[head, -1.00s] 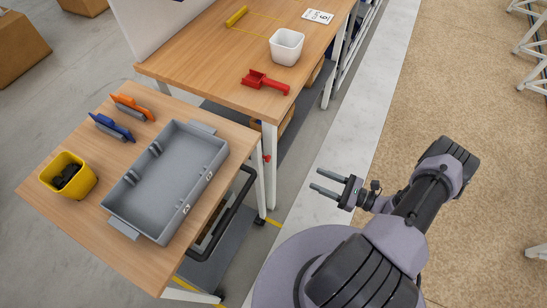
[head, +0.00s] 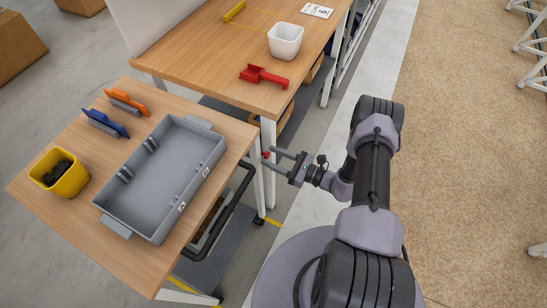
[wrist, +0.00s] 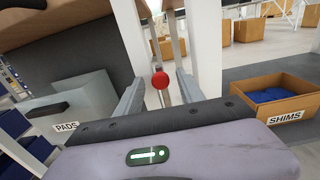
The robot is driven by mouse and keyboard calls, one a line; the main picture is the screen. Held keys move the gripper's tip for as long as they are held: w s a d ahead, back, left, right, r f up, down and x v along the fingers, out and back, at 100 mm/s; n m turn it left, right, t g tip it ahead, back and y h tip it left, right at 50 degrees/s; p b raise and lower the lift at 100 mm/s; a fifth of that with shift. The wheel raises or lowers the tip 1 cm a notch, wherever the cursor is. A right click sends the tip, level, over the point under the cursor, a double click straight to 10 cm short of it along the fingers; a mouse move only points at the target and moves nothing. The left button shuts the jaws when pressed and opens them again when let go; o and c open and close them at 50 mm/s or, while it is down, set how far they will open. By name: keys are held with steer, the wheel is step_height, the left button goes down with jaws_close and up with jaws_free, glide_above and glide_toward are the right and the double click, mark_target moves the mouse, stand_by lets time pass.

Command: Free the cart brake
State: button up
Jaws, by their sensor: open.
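The brake shows as a round red knob (wrist: 160,80) on a thin stem in the wrist view. In the head view the red knob (head: 265,155) is small, at the right side of the wooden-topped cart (head: 38,198), near its corner leg. My gripper (head: 269,157) is open and empty, pointing left at the knob with its fingertips close to it. In the wrist view the knob appears between the two fingers (wrist: 159,75), with a gap on each side. I cannot tell how deep the knob sits between them.
The cart carries a grey tray (head: 128,222), a yellow bin (head: 72,182) and two brushes. A black handle bar (head: 222,220) runs along its side. A workbench (head: 190,45) stands close behind. A shims box (wrist: 268,100) is at right in the wrist view.

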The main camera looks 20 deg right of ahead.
steer(key=shift+c, duration=0.3)
jaws_close()
stand_by(1.1)
